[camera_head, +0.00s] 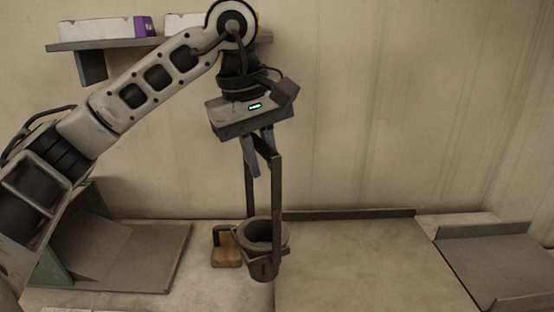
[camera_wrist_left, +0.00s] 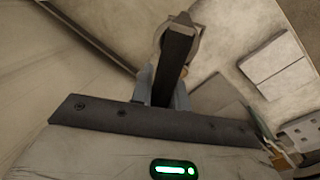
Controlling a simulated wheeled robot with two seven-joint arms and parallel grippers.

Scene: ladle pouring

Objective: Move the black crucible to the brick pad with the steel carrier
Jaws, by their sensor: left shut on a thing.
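My left gripper (camera_head: 257,160) is shut on the top of the steel carrier (camera_head: 276,195), a tall dark frame that hangs down from the fingers. The black crucible (camera_head: 264,232) sits in the carrier's lower ring, upright with its open rim up. In the left wrist view, the carrier's dark bar (camera_wrist_left: 174,58) runs away from the fingers, and part of a round rim shows behind it. A small brown block (camera_head: 226,256) with a dark bracket is just left of the crucible, partly hidden; I cannot tell if it is the brick pad. My right gripper is out of view.
A wide pale work surface (camera_head: 360,265) with a raised back edge lies right of the crucible and looks clear. A grey tray (camera_head: 500,262) with raised edges is at the far right. A flat grey plate (camera_head: 145,260) lies at left. A wall shelf (camera_head: 125,43) holds boxes.

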